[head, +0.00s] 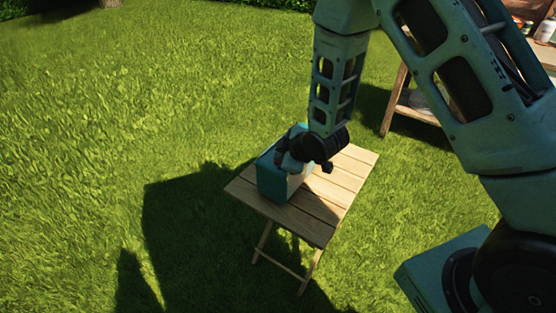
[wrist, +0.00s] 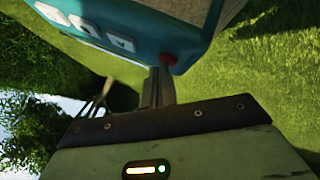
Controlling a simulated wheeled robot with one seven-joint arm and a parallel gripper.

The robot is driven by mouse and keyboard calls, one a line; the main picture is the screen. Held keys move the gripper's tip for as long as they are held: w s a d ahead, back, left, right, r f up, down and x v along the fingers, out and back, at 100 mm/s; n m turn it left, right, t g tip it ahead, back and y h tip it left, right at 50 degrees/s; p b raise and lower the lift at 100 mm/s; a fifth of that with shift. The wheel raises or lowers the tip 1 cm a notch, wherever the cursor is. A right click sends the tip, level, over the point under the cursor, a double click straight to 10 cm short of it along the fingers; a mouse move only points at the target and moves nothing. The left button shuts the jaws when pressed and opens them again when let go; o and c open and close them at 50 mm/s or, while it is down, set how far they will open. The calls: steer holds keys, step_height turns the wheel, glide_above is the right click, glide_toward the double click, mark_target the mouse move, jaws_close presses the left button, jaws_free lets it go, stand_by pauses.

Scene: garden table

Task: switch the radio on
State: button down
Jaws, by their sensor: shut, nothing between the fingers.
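The radio (head: 271,184) is a teal box with a pale front, standing on a small slatted wooden table (head: 338,190). In the wrist view the radio (wrist: 150,20) fills the top, tilted, with several white controls on its teal face and a red button (wrist: 168,60) near its corner. My gripper (wrist: 160,75) is shut and empty, with its fingertips right at the red button. I cannot tell whether they touch it or press it. In the head view my gripper (head: 287,160) is at the top of the radio, partly hidden by my wrist.
The table's right and front slats are bare. A wooden shelf (head: 395,98) with jars and other items stands at the upper right. Grass (head: 90,110) surrounds the table, open to the left, with dark shadows on it.

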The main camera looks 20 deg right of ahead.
steer(key=shift+r, duration=0.5)
steer(key=shift+r+p, duration=2.35)
steer(key=shift+r, duration=0.6)
steer(key=s+a+r+m+g+p, duration=0.2)
steer(key=s+a+r, duration=0.2)
steer(key=s+r, duration=0.25)
steer(key=s+a+r+m+g+p, duration=0.1)
steer(key=s+a+r+g+p, duration=0.2)
steer(key=s+r, duration=0.35)
steer(key=s+r+g, duration=0.1)
steer(key=s+r, duration=0.2)
steer(key=s, duration=0.3)
steer(key=s+r+m+g+h+p, duration=0.1)
steer(key=s+r, duration=0.2)
steer(key=s, duration=0.4)
steer(key=s+r+m+g+h, duration=0.1)
steer(key=s+r, duration=0.1)
steer(key=s, duration=0.4)
steer(key=shift+s+d+r+g, duration=0.15)
steer(key=shift+s+r+g, duration=0.1)
steer(key=shift+r+g, duration=0.15)
